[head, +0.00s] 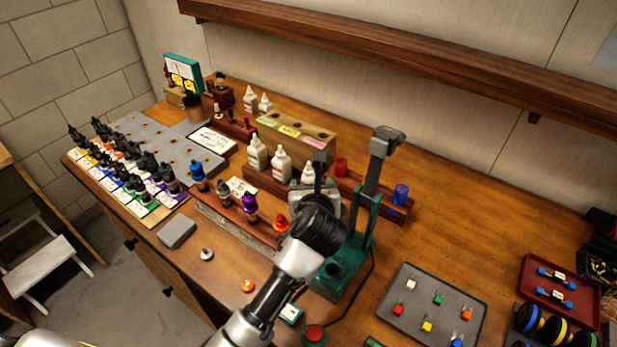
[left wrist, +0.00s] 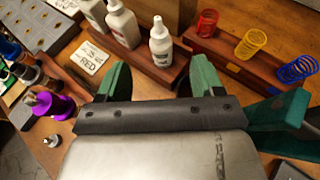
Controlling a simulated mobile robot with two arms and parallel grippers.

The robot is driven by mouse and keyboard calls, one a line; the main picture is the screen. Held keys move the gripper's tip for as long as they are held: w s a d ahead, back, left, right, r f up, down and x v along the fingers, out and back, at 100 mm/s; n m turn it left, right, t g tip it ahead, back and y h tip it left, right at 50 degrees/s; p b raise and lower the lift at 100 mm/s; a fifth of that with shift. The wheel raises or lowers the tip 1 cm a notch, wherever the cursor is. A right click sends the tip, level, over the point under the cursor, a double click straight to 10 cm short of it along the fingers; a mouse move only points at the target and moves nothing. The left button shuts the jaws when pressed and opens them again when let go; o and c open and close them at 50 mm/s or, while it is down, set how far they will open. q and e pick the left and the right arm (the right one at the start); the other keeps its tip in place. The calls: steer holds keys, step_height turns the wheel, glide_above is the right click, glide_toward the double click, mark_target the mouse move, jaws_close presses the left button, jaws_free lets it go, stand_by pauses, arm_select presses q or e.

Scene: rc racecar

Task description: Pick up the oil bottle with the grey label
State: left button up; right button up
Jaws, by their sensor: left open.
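Three white oil bottles stand upright in a wooden rack: the left (head: 257,153), the middle (head: 281,164) and the right one (head: 309,172). In the left wrist view the right bottle (left wrist: 160,46) shows a greyish label band; the labels of the left bottle (left wrist: 93,13) and middle bottle (left wrist: 122,24) are not readable. My left gripper (head: 318,193) is just in front of the rack. In the left wrist view its green fingers (left wrist: 162,68) are open and empty, with the right bottle beyond the gap between them. My right gripper is not in view.
A green stand (head: 345,262) with a tall post is close to my left arm. A purple-topped bottle (head: 250,206) stands left of the gripper. A rack with coloured springs (head: 400,193) lies right of the bottles. A wooden block with coloured labels (head: 300,138) is behind.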

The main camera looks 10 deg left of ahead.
mark_target(309, 178)
arm_select(q)
steer(key=w+f, duration=0.2)
steer(key=w+a+f, duration=0.1)
steer(key=w+f, duration=0.2)
steer(key=f, duration=0.1)
steer(key=shift+w+a, duration=0.35)
steer(key=shift+w, duration=0.05)
steer(key=shift+w+a+f, duration=0.1)
steer(key=shift+w+f, duration=0.05)
steer(key=shift+w, duration=0.2)
steer(key=shift+w+f, duration=0.1)
steer(key=shift+w, duration=0.05)
steer(key=shift+c, duration=0.6)
steer(key=c, duration=0.9)
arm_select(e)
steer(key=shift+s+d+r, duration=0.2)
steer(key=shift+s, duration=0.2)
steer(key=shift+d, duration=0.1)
